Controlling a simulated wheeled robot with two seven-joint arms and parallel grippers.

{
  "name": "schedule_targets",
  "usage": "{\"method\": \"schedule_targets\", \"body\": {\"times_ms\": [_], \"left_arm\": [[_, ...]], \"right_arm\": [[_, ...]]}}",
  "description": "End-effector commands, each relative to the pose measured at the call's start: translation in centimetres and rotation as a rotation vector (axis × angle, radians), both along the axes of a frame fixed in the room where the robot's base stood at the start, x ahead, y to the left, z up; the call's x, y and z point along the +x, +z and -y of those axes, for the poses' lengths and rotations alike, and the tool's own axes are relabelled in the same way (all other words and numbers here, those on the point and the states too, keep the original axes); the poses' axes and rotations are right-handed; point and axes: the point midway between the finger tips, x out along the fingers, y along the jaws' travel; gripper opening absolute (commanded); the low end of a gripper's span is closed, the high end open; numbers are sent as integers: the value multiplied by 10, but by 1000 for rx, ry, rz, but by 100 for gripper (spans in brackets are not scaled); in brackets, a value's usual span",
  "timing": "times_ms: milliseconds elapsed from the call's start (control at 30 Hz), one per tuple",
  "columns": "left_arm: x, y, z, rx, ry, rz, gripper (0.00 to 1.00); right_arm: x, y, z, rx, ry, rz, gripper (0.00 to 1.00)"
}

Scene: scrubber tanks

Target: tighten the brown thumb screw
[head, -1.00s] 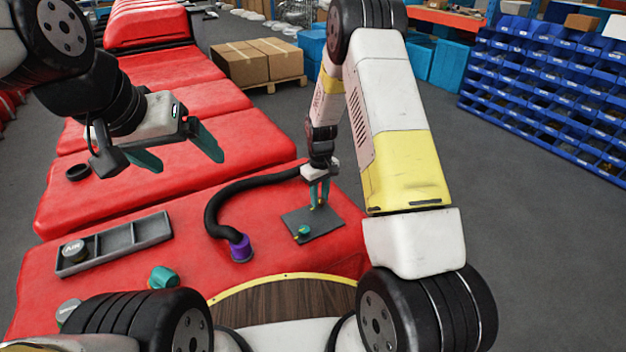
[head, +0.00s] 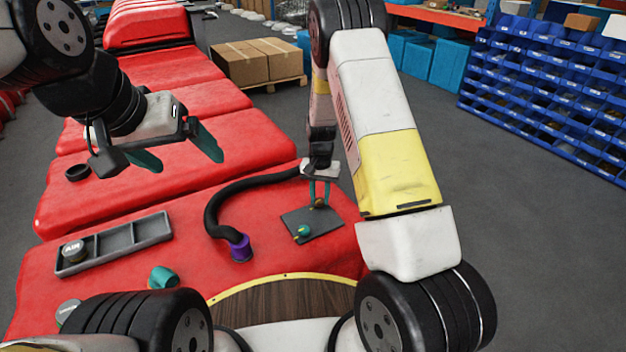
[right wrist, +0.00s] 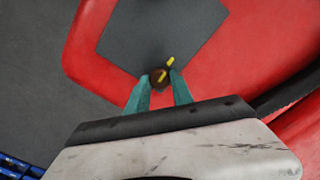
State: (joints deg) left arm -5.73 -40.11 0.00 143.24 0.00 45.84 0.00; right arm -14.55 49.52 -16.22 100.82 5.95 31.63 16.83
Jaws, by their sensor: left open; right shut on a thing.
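The brown thumb screw (head: 319,203) stands at the far side of a dark grey plate (head: 325,222) on the red surface. It has a yellow mark, clear in the right wrist view, where the brown screw (right wrist: 158,78) sits between the teal fingertips. My right gripper (head: 319,206) is shut on it, reaching down from above; the fingers also show in the right wrist view (right wrist: 160,75). The fingers hide part of its sides. My left gripper (head: 187,163) is open and empty, held above the red surface at the left.
A teal thumb screw (head: 303,231) stands on the plate's near left side. A black hose with a purple end (head: 240,248) curves just left of the plate. A grey tray (head: 115,243) holding a round cap and a teal knob (head: 163,277) lie farther left.

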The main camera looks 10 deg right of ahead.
Motion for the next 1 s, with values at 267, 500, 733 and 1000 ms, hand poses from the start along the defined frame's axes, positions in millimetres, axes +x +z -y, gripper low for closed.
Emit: {"method": "schedule_targets", "body": {"times_ms": [267, 500, 733, 1000], "left_arm": [[0, 0, 0, 0, 0, 0, 87], [0, 0, 0, 0, 0, 0, 87], [0, 0, 0, 0, 0, 0, 87], [0, 0, 0, 0, 0, 0, 87]], "right_arm": [[2, 3, 0, 0, -82, 6, 0], [3, 3, 0, 1, -97, 7, 0], [3, 3, 0, 0, -96, 8, 0], [2, 2, 0, 0, -95, 4, 50]]}}
